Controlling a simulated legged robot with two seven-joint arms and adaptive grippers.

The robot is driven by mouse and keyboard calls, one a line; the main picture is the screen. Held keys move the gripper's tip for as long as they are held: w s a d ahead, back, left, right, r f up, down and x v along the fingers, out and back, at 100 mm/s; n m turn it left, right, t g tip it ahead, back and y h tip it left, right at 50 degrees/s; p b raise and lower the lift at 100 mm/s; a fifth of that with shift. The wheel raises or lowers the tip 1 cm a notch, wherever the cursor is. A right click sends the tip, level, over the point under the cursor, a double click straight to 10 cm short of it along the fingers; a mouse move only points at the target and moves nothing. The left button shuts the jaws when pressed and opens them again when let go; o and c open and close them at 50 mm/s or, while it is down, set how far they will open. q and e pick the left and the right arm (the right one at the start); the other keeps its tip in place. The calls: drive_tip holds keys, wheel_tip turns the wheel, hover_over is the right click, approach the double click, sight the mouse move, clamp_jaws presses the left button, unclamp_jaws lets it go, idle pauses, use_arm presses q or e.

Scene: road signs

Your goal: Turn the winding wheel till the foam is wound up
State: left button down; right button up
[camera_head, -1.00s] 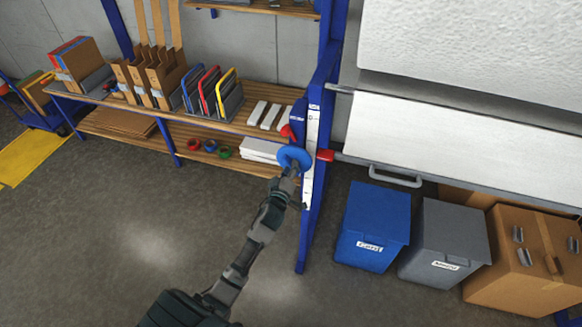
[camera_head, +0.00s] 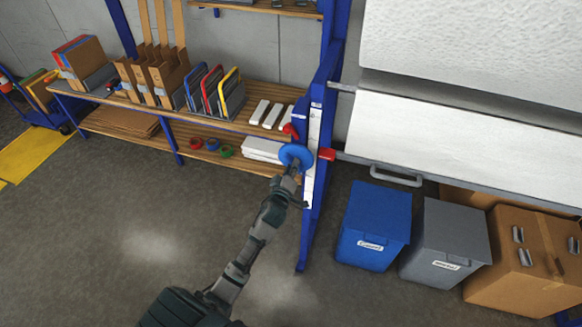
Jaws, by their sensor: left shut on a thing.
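The blue winding wheel (camera_head: 296,156) sits on the side of the blue upright post of the rack. My left gripper (camera_head: 294,168) is shut at the wheel's lower part, and the hand hides some of the wheel. The white foam (camera_head: 440,135) hangs as a sheet to the right of the post, with a grey bar along its lower edge and a grey handle (camera_head: 396,176) below. A larger white foam roll (camera_head: 470,45) shows above it. My right gripper is not in view.
A blue bin (camera_head: 374,225), a grey bin (camera_head: 444,243) and a cardboard box (camera_head: 525,262) stand below the foam. A wooden shelf (camera_head: 225,122) with folders and boxes is behind at left.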

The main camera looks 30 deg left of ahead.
use_arm(q)
drive_tip(key=shift+w+d+r, duration=0.15)
drive_tip(key=shift+r, duration=0.1)
idle(0.4)
drive_tip(key=c, duration=1.2)
unclamp_jaws()
drive_tip(key=o, duration=0.9)
drive_tip(key=shift+w+f, duration=0.35)
drive_tip(key=shift+w, duration=0.2)
drive_tip(key=o, duration=0.3)
drive_tip(key=shift+w+f, duration=0.3)
drive_tip(key=shift+w, duration=0.05)
drive_tip(key=shift+s+r, duration=0.25)
drive_tip(key=shift+s, duration=0.2)
drive_tip(key=shift+s+f, duration=0.15)
drive_tip(key=shift+s, duration=0.15)
drive_tip(key=v, duration=1.1)
drive_tip(key=shift+s, duration=0.2)
